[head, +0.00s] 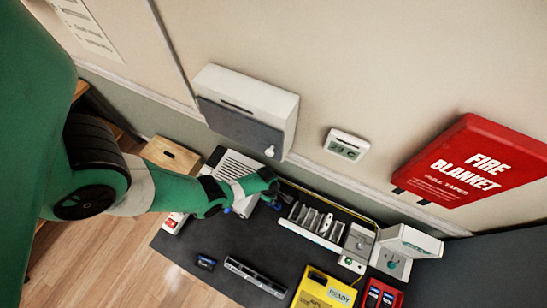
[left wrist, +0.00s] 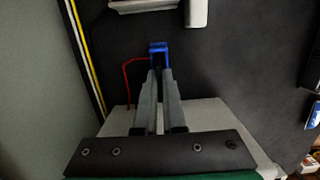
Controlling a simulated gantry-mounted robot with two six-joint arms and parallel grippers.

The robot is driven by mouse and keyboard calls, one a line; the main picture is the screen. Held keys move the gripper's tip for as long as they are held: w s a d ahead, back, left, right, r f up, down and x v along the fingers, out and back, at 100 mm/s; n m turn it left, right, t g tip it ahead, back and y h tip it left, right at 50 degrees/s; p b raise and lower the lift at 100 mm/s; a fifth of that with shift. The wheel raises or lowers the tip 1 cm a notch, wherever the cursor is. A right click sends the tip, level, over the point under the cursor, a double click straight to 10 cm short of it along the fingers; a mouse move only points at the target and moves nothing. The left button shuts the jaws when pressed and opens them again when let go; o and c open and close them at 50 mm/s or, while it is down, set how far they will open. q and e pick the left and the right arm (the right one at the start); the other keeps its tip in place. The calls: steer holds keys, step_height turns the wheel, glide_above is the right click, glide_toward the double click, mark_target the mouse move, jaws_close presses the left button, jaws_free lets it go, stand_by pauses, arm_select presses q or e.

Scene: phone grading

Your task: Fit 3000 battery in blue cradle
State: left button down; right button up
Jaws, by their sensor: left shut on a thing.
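My left gripper (head: 275,196) reaches in from the left over the dark mat. Its fingers (left wrist: 159,76) are shut, with a narrow dark thing between them that I cannot identify. At the fingertips in the left wrist view is a blue U-shaped piece (left wrist: 159,47), which looks like the blue cradle, with a red wire beside it. I cannot tell whether the held thing touches it. A small black and blue battery-like block (head: 206,262) lies on the mat in the head view; its label is too small to read. My right gripper is not in view.
A slotted rack (head: 313,224) stands right of the gripper, beside grey-white devices. A long dark bar (head: 255,277), a yellow meter (head: 322,290) and a red tray (head: 380,294) are nearer the front.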

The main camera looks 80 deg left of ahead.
arm_select(q)
steer(key=shift+f, duration=0.1)
steer(key=c, duration=0.9)
jaws_free()
steer(key=r+p, duration=0.7)
steer(key=shift+s+a+r+p, duration=0.3)
steer(key=shift+s+r, duration=0.05)
steer(key=shift+f, duration=0.1)
